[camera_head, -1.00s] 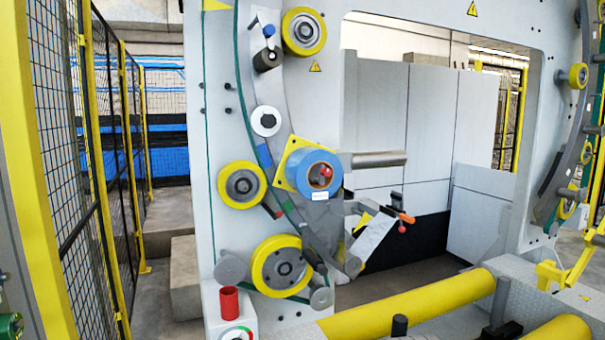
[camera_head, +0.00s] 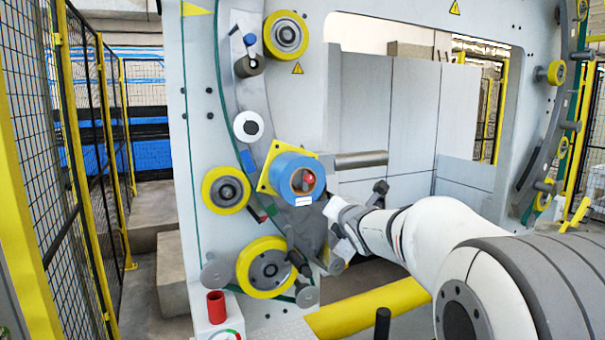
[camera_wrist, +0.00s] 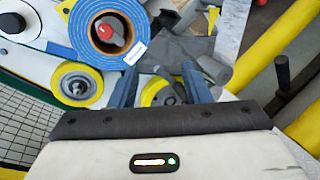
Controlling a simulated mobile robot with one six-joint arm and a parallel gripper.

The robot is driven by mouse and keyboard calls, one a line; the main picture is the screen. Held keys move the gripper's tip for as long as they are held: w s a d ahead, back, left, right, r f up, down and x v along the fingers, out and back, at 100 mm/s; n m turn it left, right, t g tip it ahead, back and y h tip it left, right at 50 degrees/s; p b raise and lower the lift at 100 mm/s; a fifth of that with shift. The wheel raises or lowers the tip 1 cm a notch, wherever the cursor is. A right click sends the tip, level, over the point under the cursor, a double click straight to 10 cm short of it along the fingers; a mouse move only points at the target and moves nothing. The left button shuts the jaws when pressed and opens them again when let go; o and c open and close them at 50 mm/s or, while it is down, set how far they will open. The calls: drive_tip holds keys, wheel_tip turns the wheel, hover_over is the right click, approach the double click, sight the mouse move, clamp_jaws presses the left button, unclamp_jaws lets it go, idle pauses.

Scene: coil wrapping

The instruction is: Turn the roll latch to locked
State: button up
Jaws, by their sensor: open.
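The roll latch looks like a small red knob (camera_head: 308,179) at the centre of the blue roll (camera_head: 281,176), which is mounted on a yellow plate. In the wrist view the red knob (camera_wrist: 107,31) sits with a grey part inside the dark core of the blue roll (camera_wrist: 82,37). A white label is on the roll's face. My gripper (camera_wrist: 160,74) is open with nothing between its two fingers. The knob and roll lie above and left of the fingers, apart from them. In the head view my arm reaches in from the right, its end just below and right of the roll.
A grey bar (camera_head: 360,160) sticks out right of the roll. Yellow wheels (camera_head: 226,190) surround it on the white machine frame. A red cup (camera_head: 217,306) stands below. A yellow roller (camera_head: 368,308) lies under my arm. A mesh fence (camera_head: 85,150) runs along the left.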

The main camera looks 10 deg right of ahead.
sight(311, 180)
drive_tip(key=w+a+r+n+y, duration=0.1)
drive_tip(key=w+n, duration=0.1)
drive_tip(key=n, duration=0.2)
drive_tip(key=w+a+r+n+t+y+p, duration=0.1)
drive_tip(key=w+r+n+y, duration=0.1)
drive_tip(key=n, duration=0.2)
drive_tip(key=w+a+r+n+y, duration=0.1)
drive_tip(key=w+n+y, duration=0.1)
drive_tip(key=n, duration=0.2)
drive_tip(key=shift+w+a+r+n+p, duration=0.1)
drive_tip(key=shift+w+r+n+p, duration=0.25)
drive_tip(key=shift+n, duration=0.05)
drive_tip(key=p+x, duration=0.2)
drive_tip(key=x, duration=0.4)
drive_tip(key=shift+r+p, duration=0.15)
drive_tip(key=shift+p, duration=0.25)
drive_tip(key=shift+w+a, duration=0.2)
drive_tip(key=shift+w, duration=0.35)
drive_tip(key=shift+c, duration=0.4)
